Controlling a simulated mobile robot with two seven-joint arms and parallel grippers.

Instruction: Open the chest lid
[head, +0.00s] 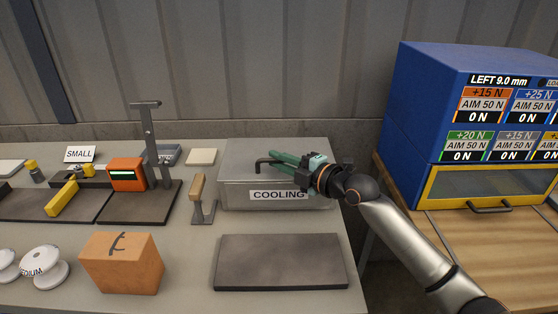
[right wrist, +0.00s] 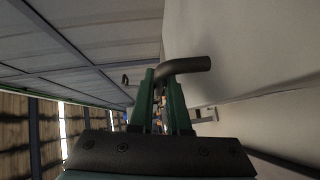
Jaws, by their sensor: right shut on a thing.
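The grey chest (head: 240,195), labelled COOLING, stands at the right end of the grey table against the wall. Its lid (head: 240,150) looks closed. A dark bar handle (head: 262,163) shows above the lid at the gripper's tips; the right wrist view also shows the dark bent handle (right wrist: 190,65). My right gripper (head: 277,160) reaches over the chest from the right, with its green fingers shut on the handle. The fingers (right wrist: 160,85) meet the handle in the right wrist view. The gripper hides part of the lid. My left gripper is not in view.
A dark flat slab (head: 280,262) lies in front of the chest. A wooden-handled tool (head: 198,190) stands close at its left, with a brown block (head: 120,263) nearer the front. A blue cabinet (head: 420,100) stands on the right, beyond a gap.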

